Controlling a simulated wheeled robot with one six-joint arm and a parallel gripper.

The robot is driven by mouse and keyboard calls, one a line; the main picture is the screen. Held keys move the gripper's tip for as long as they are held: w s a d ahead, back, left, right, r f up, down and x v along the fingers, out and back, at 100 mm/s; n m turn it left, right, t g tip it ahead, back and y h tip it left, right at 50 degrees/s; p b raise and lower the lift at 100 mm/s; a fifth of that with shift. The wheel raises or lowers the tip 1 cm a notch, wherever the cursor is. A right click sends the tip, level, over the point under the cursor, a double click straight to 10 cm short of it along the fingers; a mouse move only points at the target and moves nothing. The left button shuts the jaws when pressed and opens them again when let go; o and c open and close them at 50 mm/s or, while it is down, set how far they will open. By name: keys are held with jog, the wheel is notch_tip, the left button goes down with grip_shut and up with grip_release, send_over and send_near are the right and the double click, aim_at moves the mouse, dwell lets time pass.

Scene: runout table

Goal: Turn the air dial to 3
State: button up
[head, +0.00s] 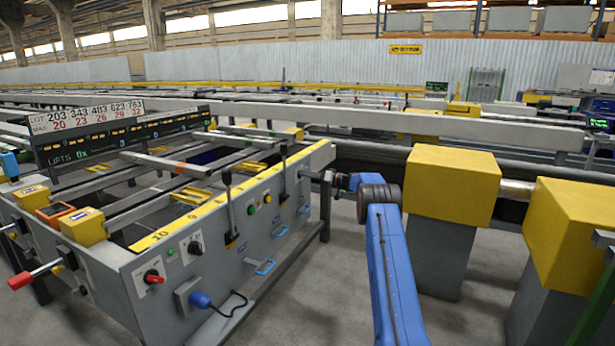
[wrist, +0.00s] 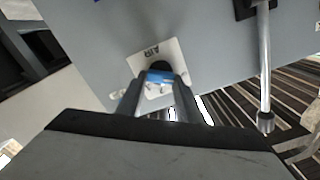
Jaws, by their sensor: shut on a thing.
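The air dial (wrist: 160,76) shows in the wrist view on a pale plate (wrist: 146,54) whose AIR lettering is upside down. The dial has a blue part and a dark part. My gripper (wrist: 161,88) is shut on the dial, one finger on each side of it. The dial's pointer and most of its scale are hidden by the fingers, so I cannot tell its setting. In the head view my gripper (head: 325,182) is at the far right end of the grey front panel (head: 262,222), and the dial is hidden there.
A chrome-stemmed lever (wrist: 265,65) hangs right of my gripper in the wrist view. In the head view, black-knobbed levers (head: 229,205), a red knob (head: 153,277) and a black selector (head: 195,247) line the panel. Yellow-topped blocks (head: 452,183) stand right of my arm.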

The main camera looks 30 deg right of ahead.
jog(key=shift+d+f+m, duration=0.1)
jog(key=shift+f+m, duration=0.15)
jog(key=shift+m, duration=3.7)
jog(key=shift+d+f+m, duration=0.1)
jog(key=shift+f+m, duration=0.1)
jog(key=shift+m, duration=3.7)
jog(key=shift+f+m, duration=0.25)
jog(key=shift+m, duration=3.7)
jog(key=o, duration=1.1)
jog(key=v, duration=1.7)
jog(key=shift+s+d, duration=0.1)
jog(key=shift+s, duration=0.15)
